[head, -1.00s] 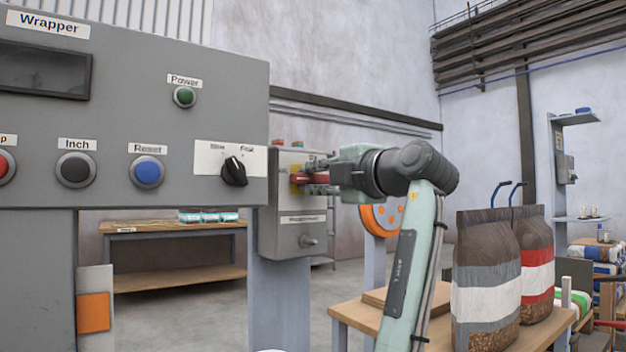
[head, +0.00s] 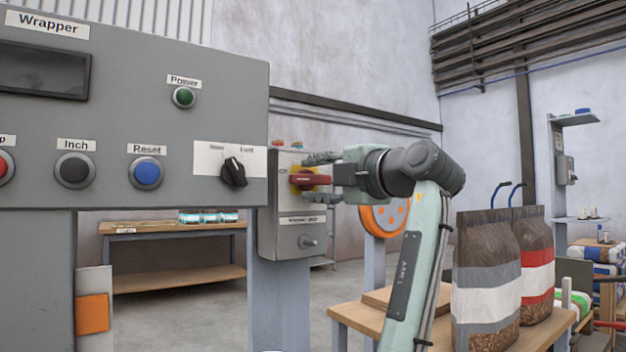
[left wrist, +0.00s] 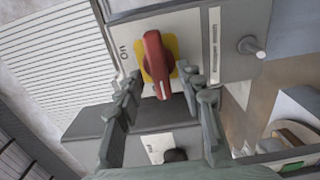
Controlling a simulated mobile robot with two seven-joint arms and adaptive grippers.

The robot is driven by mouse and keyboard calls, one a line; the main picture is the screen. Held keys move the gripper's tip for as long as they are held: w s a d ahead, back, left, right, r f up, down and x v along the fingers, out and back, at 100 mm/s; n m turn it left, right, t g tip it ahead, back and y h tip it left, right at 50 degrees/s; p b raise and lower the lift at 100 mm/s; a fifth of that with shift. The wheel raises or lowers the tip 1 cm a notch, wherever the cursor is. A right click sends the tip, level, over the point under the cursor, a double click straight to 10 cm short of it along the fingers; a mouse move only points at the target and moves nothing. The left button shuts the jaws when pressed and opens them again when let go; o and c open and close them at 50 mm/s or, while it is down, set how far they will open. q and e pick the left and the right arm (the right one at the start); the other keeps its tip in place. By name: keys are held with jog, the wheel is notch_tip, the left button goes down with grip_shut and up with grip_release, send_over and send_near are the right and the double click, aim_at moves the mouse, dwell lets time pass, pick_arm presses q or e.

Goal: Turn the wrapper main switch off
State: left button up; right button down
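The main switch has a red handle (head: 311,180) on a yellow plate (head: 295,182), on the front of a grey switch box (head: 292,235). The handle lies sideways across the box in the head view. The red handle (left wrist: 157,65) also shows in the left wrist view, beside a small marking at its left that I cannot read surely. My left gripper (head: 322,178) is open at the switch, with one finger above the handle and one below. Gaps show between handle and fingers; the left wrist view also shows the spread fingers (left wrist: 165,92). My right gripper is not in view.
The grey Wrapper panel (head: 120,120) with buttons and a black selector knob (head: 233,172) stands close to the left of the box. A metal knob (head: 307,242) sits low on the box. A wooden table (head: 350,313) and filled bags (head: 487,280) stand at the right.

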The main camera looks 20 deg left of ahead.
pick_arm(q)
jog(key=v, duration=1.1)
jog(key=shift+s+d, duration=0.1)
